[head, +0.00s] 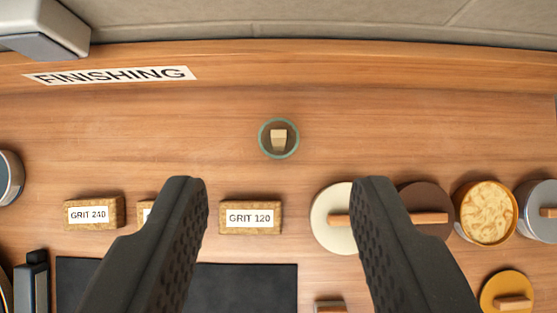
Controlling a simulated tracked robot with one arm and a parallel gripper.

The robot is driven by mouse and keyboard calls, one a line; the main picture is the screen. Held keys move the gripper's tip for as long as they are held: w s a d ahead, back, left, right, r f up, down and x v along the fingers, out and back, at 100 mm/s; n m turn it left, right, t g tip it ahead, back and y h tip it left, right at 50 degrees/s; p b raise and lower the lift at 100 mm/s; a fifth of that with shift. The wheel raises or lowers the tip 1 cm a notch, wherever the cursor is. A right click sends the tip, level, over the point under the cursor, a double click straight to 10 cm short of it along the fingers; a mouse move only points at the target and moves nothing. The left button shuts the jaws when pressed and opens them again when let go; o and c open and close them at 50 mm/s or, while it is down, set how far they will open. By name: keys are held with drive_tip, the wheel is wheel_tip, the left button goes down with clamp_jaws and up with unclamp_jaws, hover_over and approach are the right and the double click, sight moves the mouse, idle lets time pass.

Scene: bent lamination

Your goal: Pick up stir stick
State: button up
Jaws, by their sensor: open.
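A pale wooden stick (279,136), which looks like the stir stick, stands in a small round cup with a green rim (262,138) on the wooden worktop. I see it nearly end-on from above, so its lower part is hidden. My gripper (279,190) is open and empty, its two dark fingers wide apart. In the picture the cup lies midway between the fingers, just above their tips. The height between fingers and stick is hard to tell.
Sanding blocks marked GRIT 240 (95,212) and GRIT 120 (250,218) lie nearer, with another partly hidden behind the left finger. Several round tins, including a cream one (325,232) and a yellow one (487,213), stand right. A dark mat (250,290) lies below. Worktop around the cup is clear.

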drive_tip(key=w+f+g+p, duration=0.3)
drive_tip(key=w+f+p, duration=0.1)
drive_tip(key=f, duration=0.2)
drive_tip(key=g+p, duration=0.3)
drive_tip(key=p, duration=0.2)
approach(279, 136)
wheel_tip(279, 136, down, 8)
drive_tip(key=shift+w+r+p, duration=0.15)
drive_tip(key=shift+p, duration=1)
drive_tip(key=shift+w+f+p, duration=0.25)
drive_tip(key=shift+f+p, duration=0.25)
drive_tip(key=shift+f, duration=0.5)
drive_tip(key=shift+w+f+p, duration=0.25)
drive_tip(key=shift+f+p, duration=0.2)
drive_tip(key=shift+f, duration=0.6)
drive_tip(key=shift+w+f+p, duration=0.25)
drive_tip(key=shift+f+p, duration=0.25)
drive_tip(key=shift+f, duration=0.5)
clamp_jaws()
